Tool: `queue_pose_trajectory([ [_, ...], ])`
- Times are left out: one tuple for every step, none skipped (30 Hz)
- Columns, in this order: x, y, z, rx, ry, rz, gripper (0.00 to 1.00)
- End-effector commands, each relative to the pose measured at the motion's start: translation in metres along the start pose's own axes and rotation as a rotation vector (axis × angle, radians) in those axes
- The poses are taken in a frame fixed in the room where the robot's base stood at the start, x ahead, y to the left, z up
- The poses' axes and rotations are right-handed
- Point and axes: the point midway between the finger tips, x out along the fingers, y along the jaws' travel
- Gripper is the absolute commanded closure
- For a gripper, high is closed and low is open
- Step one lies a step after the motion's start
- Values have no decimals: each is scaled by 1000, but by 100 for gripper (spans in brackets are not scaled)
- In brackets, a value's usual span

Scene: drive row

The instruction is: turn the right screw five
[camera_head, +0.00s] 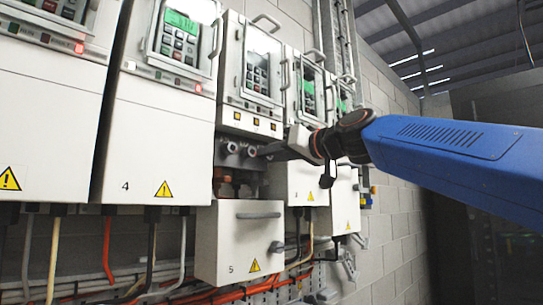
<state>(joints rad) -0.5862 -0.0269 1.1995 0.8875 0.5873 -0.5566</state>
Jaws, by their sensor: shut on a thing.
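Drive five (252,70) has a dark display, and its lower cover (232,235), marked 5, hangs below the upper housing. In the gap is a metal plate with two round screws side by side, the left screw (229,148) and the right screw (250,151). My gripper (262,151) reaches in from the right with its tips at the right screw. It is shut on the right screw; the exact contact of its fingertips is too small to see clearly. The left screw is free of the gripper.
Drive four (150,140) stands close on the left with a green display, and another drive (305,180) close on the right. Orange and black cables (107,250) run below. Handles stick out from the fronts. A block wall (400,200) is behind; free room lies to the right.

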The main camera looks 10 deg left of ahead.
Motion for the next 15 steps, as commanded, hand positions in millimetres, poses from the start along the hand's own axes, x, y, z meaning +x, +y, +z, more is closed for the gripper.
queue_pose_trajectory([
  [0,0,0,42,-1,0,99],
  [0,0,0,71,-1,0,99],
  [0,0,0,109,-1,0,99],
  [0,0,0,138,-1,0,99],
  [0,0,0,166,-1,1,99],
  [0,0,0,205,-1,1,99],
  [0,0,0,233,-1,1,99],
  [0,0,0,262,-1,1,99],
  [0,0,0,300,-1,1,99],
  [0,0,0,328,-1,1,99],
  [0,0,0,357,-1,1,99],
  [0,0,0,395,-1,1,99],
  [0,0,0,424,-1,1,99],
  [0,0,0,452,-1,1,99],
  [0,0,0,490,-1,1,99],
])
